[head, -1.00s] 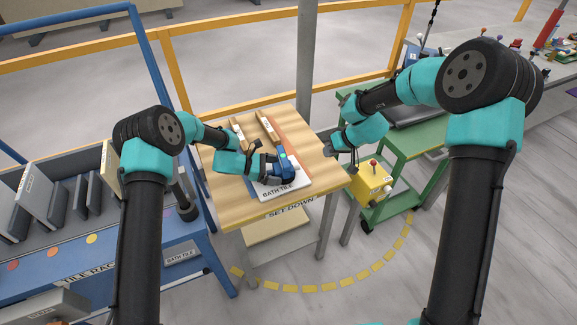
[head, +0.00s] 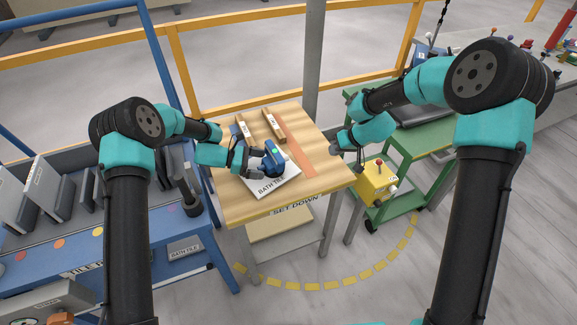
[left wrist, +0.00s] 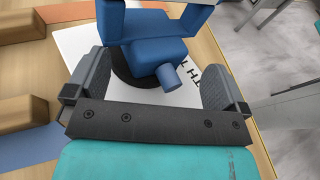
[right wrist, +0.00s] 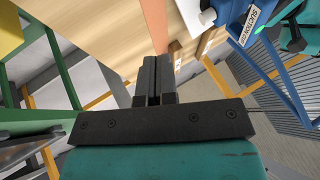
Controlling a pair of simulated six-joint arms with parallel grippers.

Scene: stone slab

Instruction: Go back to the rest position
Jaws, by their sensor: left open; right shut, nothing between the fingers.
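The blue suction cup tool (head: 273,160) with a green top stands on the white bath tile (head: 286,184), which lies at an angle on the wooden table. My left gripper (head: 257,158) is at the tool's left side. In the left wrist view the left gripper (left wrist: 158,78) is open, its fingers wide apart with the blue tool (left wrist: 148,60) ahead and between them, with gaps showing on both sides. My right gripper (head: 338,149) is above the table's right edge. In the right wrist view its fingers (right wrist: 153,75) are shut and empty.
Two wooden battens (head: 273,124) and an orange strip (head: 299,155) lie on the table (head: 240,205). A yellow control box (head: 376,180) and green cart (head: 430,140) stand at right. The blue tile rack (head: 150,265) is at left; a grey post (head: 313,60) stands behind.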

